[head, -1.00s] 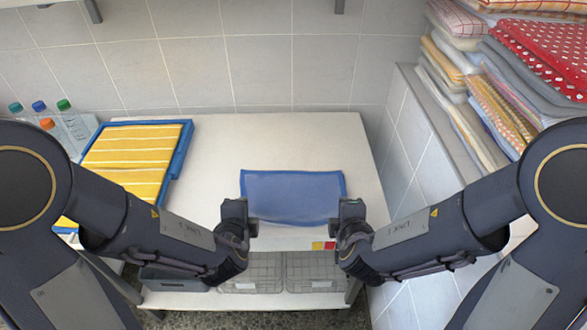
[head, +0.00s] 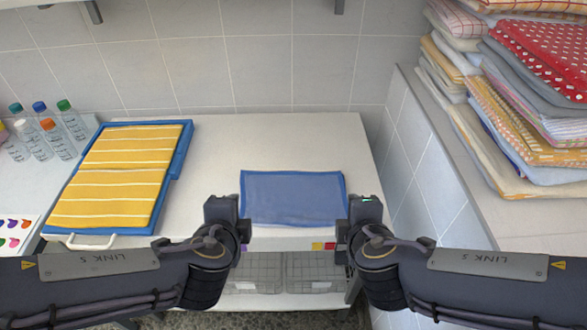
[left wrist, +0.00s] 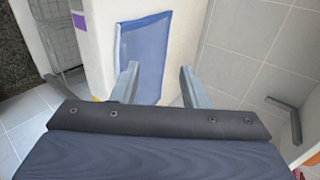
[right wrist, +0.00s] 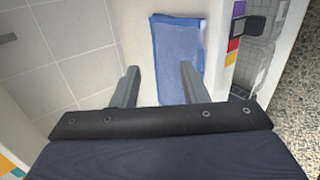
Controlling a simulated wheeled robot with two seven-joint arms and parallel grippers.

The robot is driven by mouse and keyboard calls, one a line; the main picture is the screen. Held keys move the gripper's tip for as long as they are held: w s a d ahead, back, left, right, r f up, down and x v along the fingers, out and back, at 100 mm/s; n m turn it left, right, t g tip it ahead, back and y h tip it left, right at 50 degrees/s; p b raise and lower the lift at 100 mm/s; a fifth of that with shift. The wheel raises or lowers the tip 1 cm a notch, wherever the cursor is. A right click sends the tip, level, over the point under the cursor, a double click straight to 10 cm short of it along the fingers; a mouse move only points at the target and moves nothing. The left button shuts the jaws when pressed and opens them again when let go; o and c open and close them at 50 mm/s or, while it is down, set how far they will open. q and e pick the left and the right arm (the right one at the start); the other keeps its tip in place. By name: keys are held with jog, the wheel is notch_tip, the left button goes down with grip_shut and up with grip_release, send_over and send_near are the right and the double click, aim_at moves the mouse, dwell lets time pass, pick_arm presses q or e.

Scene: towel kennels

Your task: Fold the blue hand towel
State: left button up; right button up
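The blue hand towel (head: 293,198) lies flat on the white table near its front edge, a wide rectangle with a darker blue border. My left gripper (head: 224,203) is just off its left side and my right gripper (head: 364,205) just off its right side. Both are apart from the cloth. The left wrist view shows the left gripper's fingers (left wrist: 158,85) spread and empty, with the towel (left wrist: 145,52) beyond them. The right wrist view shows the right gripper's fingers (right wrist: 158,86) spread and empty, with the towel (right wrist: 178,50) beyond.
A blue tray (head: 180,160) with a yellow striped towel (head: 120,175) is at the left. Several bottles (head: 45,130) stand further left. Stacked cloths (head: 530,100) fill the right ledge. Wire baskets (head: 255,272) sit below the table. The table behind the blue towel is clear.

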pick_arm(q)
jog(key=s+a+f+n+g+y, duration=0.1)
jog(key=s+a+n+g, duration=0.25)
jog(key=a+n, duration=0.25)
jog(key=s+a+f+n+g, duration=0.1)
jog(key=s+a+n+g, duration=0.1)
jog(key=s+a+n, duration=0.3)
pick_arm(e)
jog(key=s+d+f+m+g+h, duration=0.1)
jog(key=s+d+m+g, duration=0.25)
jog(key=d+m, duration=0.25)
jog(key=s+d+f+m+g, duration=0.1)
jog(key=s+d+m+g, duration=0.1)
jog(key=s+d+m, duration=0.3)
pick_arm(q)
jog(key=s+d+r+n+h+p, duration=0.1)
jog(key=s+r+n+h, duration=0.3)
jog(key=n, duration=0.4)
jog(key=shift+d+n+h, duration=0.3)
jog(key=shift+d+h, duration=0.1)
jog(key=shift+d, duration=0.05)
pick_arm(e)
jog(key=s+a+r+m+y, duration=0.2)
jog(key=s+r+m+y, duration=0.2)
jog(key=m, duration=0.5)
jog(key=shift+y, duration=0.4)
